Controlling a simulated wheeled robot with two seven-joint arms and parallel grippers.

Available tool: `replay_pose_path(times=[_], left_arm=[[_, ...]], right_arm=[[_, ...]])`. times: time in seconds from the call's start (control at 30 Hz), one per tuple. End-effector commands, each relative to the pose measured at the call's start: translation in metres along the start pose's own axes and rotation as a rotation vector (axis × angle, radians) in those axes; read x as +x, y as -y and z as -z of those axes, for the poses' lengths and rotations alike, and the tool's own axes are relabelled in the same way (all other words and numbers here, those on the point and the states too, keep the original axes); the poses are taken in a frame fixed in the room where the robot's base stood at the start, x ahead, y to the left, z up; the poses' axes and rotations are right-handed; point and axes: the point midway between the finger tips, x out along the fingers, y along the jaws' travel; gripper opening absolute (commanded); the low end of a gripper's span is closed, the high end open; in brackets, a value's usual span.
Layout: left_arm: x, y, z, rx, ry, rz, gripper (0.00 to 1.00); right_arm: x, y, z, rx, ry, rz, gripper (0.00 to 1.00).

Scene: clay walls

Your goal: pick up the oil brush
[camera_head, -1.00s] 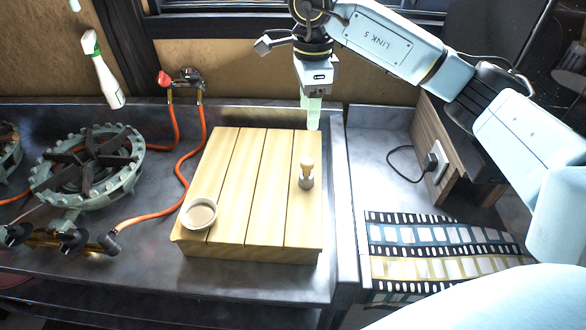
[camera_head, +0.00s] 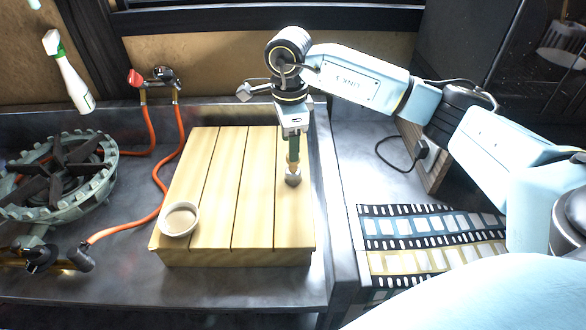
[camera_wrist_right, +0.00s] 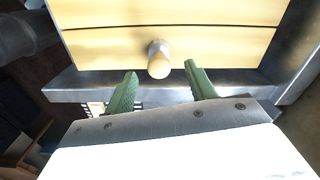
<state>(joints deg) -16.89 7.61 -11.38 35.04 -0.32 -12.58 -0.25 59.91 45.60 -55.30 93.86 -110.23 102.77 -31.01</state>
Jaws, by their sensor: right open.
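The oil brush (camera_head: 293,179) stands upright on the right part of the slatted wooden board (camera_head: 222,215). It has a pale wooden handle and a grey lower end. My right gripper (camera_head: 293,154) is above it, pointing down, and partly covers the handle in the head view. In the right wrist view the two green fingers are spread apart and empty, and the brush (camera_wrist_right: 158,62) shows at the gap between their tips (camera_wrist_right: 160,70). I cannot tell whether a finger touches it. My left gripper is not in view.
A small round bowl (camera_head: 180,219) sits at the board's front left corner. A gas burner (camera_head: 58,175) and an orange hose (camera_head: 160,200) are to the left. A spray bottle (camera_head: 70,78) is at the back left. A film-strip patterned mat (camera_head: 430,240) lies at the right.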

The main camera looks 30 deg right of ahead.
Motion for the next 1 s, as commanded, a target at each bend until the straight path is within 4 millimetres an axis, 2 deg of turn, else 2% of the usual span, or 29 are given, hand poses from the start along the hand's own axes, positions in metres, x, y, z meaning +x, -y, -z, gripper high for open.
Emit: replay_pose_path(times=[0.1, 0.3, 0.57, 0.67, 0.93, 1.0], left_arm=[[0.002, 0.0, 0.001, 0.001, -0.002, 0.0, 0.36], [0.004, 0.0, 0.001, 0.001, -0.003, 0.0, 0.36], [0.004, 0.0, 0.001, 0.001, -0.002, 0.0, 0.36], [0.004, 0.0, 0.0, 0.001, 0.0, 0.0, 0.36], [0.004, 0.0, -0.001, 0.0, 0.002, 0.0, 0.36], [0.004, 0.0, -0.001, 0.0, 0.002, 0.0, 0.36]], right_arm=[[0.02, -0.004, 0.005, 0.001, -0.002, -0.004, 0.55], [0.044, -0.004, 0.005, 0.001, 0.0, -0.002, 0.55], [0.046, -0.004, 0.005, 0.0, 0.0, 0.0, 0.55], [0.046, -0.004, 0.005, 0.0, 0.0, 0.0, 0.45], [0.046, -0.004, 0.005, 0.0, 0.0, 0.0, 0.09], [0.046, -0.003, 0.005, 0.001, 0.0, 0.0, 0.07]])
